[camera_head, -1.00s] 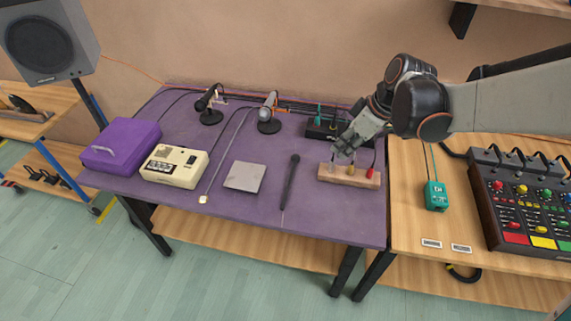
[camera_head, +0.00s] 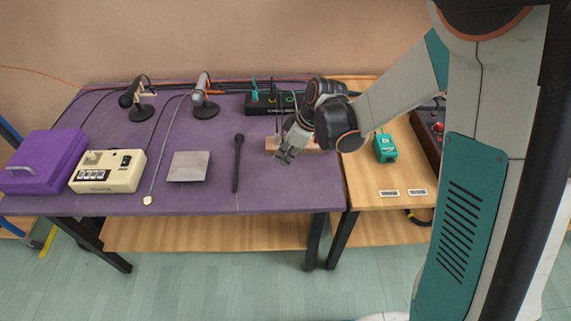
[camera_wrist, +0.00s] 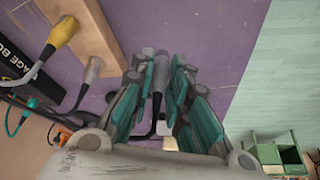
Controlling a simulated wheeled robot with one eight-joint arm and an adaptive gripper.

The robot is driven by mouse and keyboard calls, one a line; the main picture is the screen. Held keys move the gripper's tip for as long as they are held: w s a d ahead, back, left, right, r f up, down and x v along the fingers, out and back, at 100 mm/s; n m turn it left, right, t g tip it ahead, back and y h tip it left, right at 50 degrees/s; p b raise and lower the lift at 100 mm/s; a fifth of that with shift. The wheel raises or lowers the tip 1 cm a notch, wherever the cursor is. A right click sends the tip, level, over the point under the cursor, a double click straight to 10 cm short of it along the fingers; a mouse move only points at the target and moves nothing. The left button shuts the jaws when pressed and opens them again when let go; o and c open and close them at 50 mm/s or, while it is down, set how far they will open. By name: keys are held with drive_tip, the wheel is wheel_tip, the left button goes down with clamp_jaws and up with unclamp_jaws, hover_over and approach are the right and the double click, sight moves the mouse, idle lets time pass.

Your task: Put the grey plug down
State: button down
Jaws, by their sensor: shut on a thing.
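My gripper (camera_head: 283,158) is at the front edge of the wooden block on the purple table, in the head view. In the wrist view its teal-sided fingers (camera_wrist: 163,68) are shut on the grey plug (camera_wrist: 162,62), mostly hidden between them, with a dark lead running back. The wooden block (camera_head: 271,144) also shows at the top left of the wrist view (camera_wrist: 95,25). A yellow plug (camera_wrist: 62,32) stands in it, and a second greyish plug (camera_wrist: 93,69) stands at its near end. Purple tabletop lies beyond my fingertips.
A black box with plugs (camera_head: 262,103) stands behind the block. A black stick (camera_head: 238,163) and a grey plate (camera_head: 188,166) lie to the left. A green device (camera_head: 385,147) sits on the wooden table at right. The purple table's front edge (camera_head: 290,210) is close.

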drive_tip(key=shift+f+b, duration=0.65)
drive_tip(key=shift+f, duration=1.35)
drive_tip(key=shift+f, duration=0.2)
drive_tip(key=c, duration=1.5)
unclamp_jaws()
drive_tip(key=shift+c, duration=0.2)
drive_tip(key=shift+r, duration=0.1)
drive_tip(key=shift+r, duration=0.3)
drive_tip(key=p+v, duration=0.4)
drive_tip(key=v, duration=0.8)
